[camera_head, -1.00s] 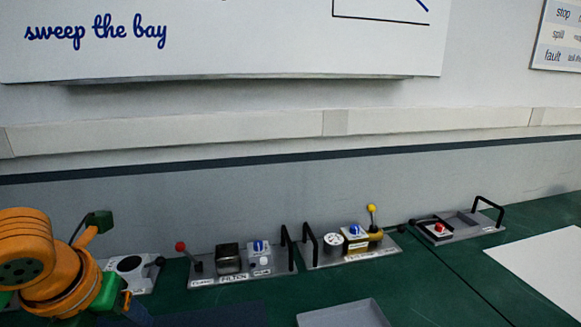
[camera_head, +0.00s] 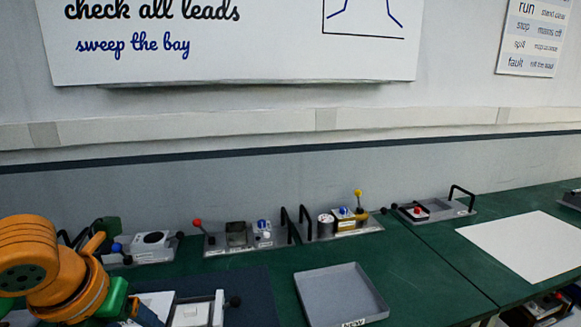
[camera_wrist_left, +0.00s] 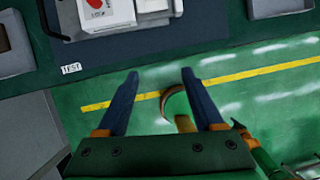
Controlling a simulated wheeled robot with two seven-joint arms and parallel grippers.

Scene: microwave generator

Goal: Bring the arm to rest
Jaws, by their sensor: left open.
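My left arm (camera_head: 65,265), orange with green parts, comes in at the left of the head view. My left gripper shows in the left wrist view (camera_wrist_left: 160,75), with two dark blue fingers spread apart and nothing between them. Its fingertips point toward the front edge of the bench, with green floor behind them. In the head view the fingers are mostly cut off or hidden at the bottom left. My right gripper is in neither view.
A grey tray (camera_head: 340,268) labelled NEW lies on the green bench. Modules with levers and handles, such as one with a red lever (camera_head: 197,223), line the back. A white sheet (camera_head: 525,245) lies at right. A dark mat (camera_wrist_left: 190,38) bears a white unit.

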